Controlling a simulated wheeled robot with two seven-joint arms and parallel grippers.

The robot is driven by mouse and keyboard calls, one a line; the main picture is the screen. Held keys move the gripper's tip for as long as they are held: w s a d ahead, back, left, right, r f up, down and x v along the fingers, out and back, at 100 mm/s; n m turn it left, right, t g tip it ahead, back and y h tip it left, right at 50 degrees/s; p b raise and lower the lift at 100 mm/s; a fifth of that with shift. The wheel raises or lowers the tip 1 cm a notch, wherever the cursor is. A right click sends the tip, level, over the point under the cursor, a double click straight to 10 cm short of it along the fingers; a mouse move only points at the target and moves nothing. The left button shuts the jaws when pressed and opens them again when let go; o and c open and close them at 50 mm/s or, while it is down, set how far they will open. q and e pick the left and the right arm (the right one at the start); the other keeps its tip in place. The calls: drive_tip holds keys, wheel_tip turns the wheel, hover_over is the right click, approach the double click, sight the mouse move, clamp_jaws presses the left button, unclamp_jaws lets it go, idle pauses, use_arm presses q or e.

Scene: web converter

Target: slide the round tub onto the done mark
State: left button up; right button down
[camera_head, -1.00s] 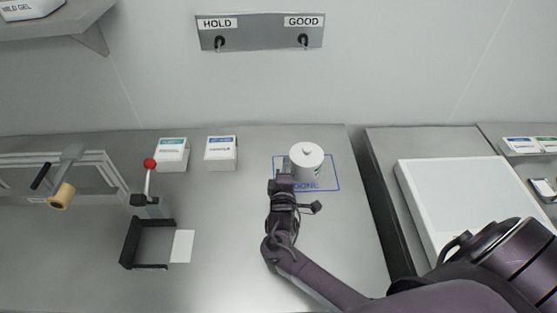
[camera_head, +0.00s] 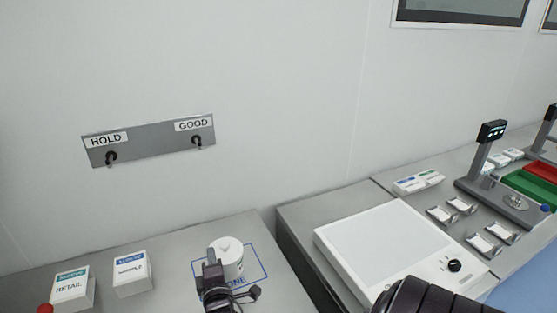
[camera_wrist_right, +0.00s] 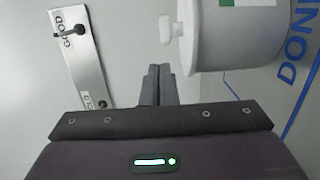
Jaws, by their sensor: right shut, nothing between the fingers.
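The round tub (camera_head: 232,262), white with a knobbed lid, stands upright on the grey table. It appears to stand within the blue rectangular done mark (camera_head: 257,261), though my gripper hides part of the mark and the tub's near left side. The tub also shows in the right wrist view (camera_wrist_right: 238,38), beside the blue DONE lettering (camera_wrist_right: 297,45). My right gripper (camera_head: 211,259) is shut and empty, close against the tub's near left side; whether it touches I cannot tell. Its closed fingers show in the wrist view (camera_wrist_right: 159,84). My left gripper is out of view.
RETAIL (camera_head: 72,287) and second white (camera_head: 132,272) boxes stand left of the tub. A HOLD/GOOD panel (camera_head: 150,140) hangs on the wall behind. A gap separates the table from the right bench, which carries a white flat-topped unit (camera_head: 385,250).

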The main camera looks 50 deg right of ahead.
drive_tip(key=s+d+b, duration=0.3)
drive_tip(key=s+d, duration=0.8)
drive_tip(key=s, duration=0.3)
drive_tip(key=shift+s, duration=0.15)
